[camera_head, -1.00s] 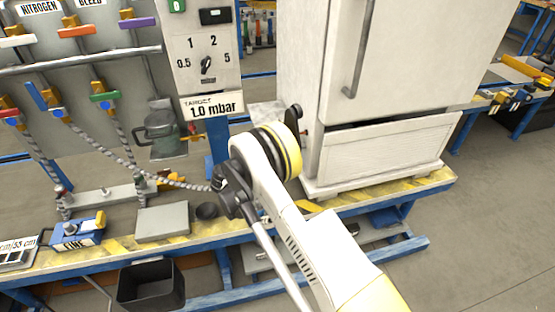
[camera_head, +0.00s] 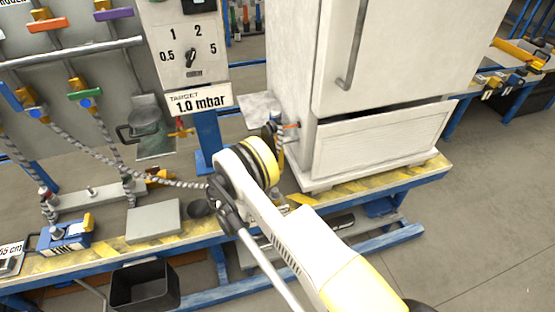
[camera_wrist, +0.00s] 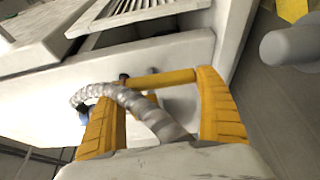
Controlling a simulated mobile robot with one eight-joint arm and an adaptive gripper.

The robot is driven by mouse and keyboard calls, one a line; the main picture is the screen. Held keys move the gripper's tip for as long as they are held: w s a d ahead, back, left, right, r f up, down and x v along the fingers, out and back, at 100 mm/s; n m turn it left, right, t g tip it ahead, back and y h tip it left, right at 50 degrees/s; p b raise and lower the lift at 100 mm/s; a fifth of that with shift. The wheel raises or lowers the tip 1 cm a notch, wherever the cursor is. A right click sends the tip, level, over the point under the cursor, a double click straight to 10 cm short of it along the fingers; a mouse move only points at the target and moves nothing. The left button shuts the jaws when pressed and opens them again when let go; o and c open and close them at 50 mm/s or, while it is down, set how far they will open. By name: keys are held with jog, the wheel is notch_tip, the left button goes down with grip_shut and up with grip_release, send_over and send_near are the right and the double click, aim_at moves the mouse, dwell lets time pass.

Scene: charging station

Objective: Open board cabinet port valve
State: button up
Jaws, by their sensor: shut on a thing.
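The white cabinet (camera_head: 370,145) stands on the bench right of centre in the head view. An orange valve handle (camera_head: 291,125) shows small at its lower left side. In the wrist view, the orange handle bar (camera_wrist: 165,78) lies across my gripper (camera_wrist: 157,84), between its two yellow ribbed fingers, close to the white cabinet wall (camera_wrist: 175,52). The fingers are set apart and shut on the handle. A grey corrugated hose (camera_wrist: 140,104) curves between the fingers and hides part of the handle's left end. In the head view my arm hides most of the gripper.
A panel (camera_head: 190,75) with a dial and a "1.0 mbar" sign stands left of the cabinet. Hoses, a grey block (camera_head: 153,221) and a blue device (camera_head: 65,235) occupy the bench's left. A black bin (camera_head: 145,287) is below. The floor at right is clear.

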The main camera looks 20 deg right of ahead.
jog(key=shift+w+r, duration=0.1)
jog(key=shift+r, duration=0.05)
jog(key=o, duration=1.3)
jog(key=shift+d, duration=0.1)
jog(key=shift+c, duration=0.2)
jog(key=v, duration=0.7)
jog(key=shift+a, duration=0.25)
